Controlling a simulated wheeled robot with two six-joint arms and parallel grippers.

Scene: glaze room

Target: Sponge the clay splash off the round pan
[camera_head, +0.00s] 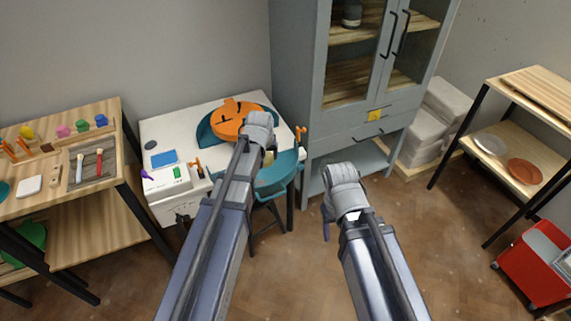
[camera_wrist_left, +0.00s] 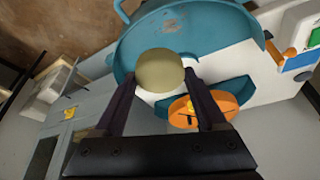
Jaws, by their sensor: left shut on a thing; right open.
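A rounded yellowish-beige sponge (camera_wrist_left: 160,68) is held between the two dark fingers of my left gripper (camera_wrist_left: 161,78). In the head view my left gripper (camera_head: 268,148) is over the near side of the teal round pan (camera_head: 285,174), and the sponge partly shows below it. In the left wrist view the pan (camera_wrist_left: 215,32) lies beyond the sponge. A brownish clay splash (camera_wrist_left: 172,24) marks its surface there. I cannot tell whether the sponge touches the pan. My right gripper (camera_head: 332,212) is open and empty, over the floor to the right.
An orange disc (camera_head: 232,122) sits on the white wheel table (camera_head: 185,122) behind the pan. A grey cabinet (camera_head: 293,75) stands close to the right. A wooden bench (camera_head: 108,128) with brushes and small pots is at left. A shelf and a red cart (camera_head: 533,270) are at far right.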

